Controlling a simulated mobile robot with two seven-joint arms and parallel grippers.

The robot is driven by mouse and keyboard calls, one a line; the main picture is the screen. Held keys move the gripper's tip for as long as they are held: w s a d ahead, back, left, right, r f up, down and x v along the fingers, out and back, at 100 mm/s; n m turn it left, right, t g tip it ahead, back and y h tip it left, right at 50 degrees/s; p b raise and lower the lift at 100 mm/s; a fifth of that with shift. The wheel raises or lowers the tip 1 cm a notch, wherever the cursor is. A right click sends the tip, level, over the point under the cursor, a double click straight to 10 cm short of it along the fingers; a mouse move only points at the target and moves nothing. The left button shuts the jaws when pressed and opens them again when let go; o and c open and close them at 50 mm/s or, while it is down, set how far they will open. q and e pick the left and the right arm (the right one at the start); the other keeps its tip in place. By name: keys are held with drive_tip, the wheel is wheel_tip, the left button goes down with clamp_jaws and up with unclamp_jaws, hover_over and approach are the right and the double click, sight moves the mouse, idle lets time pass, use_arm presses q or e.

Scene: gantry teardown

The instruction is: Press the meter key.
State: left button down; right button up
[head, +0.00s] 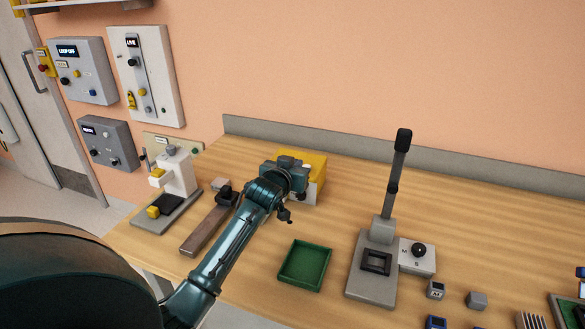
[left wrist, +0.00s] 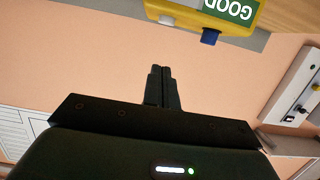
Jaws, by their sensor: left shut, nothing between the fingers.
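The meter is a yellow-topped box (head: 317,165) at the back of the bench in the head view, partly hidden behind my left gripper (head: 284,178). In the left wrist view the meter (left wrist: 258,17) is upside down at the top edge, with a green display reading GOOD (left wrist: 230,10). A blue key (left wrist: 210,37) sticks out of its edge, beside a small whitish knob (left wrist: 166,20). My left gripper's fingers (left wrist: 161,70) are shut and empty. In that picture their tips are below and left of the blue key, with a gap between. My right gripper is not in view.
A green tray (head: 324,267) lies in front of the meter. A lever press (head: 372,286) stands to the right, with small blocks beyond. A white fixture (head: 180,175) and a brown bar (head: 203,232) are left. Wall panels (head: 84,72) hang at the left.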

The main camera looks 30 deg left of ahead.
use_arm(q)
drive_tip(key=shift+v, duration=1.05)
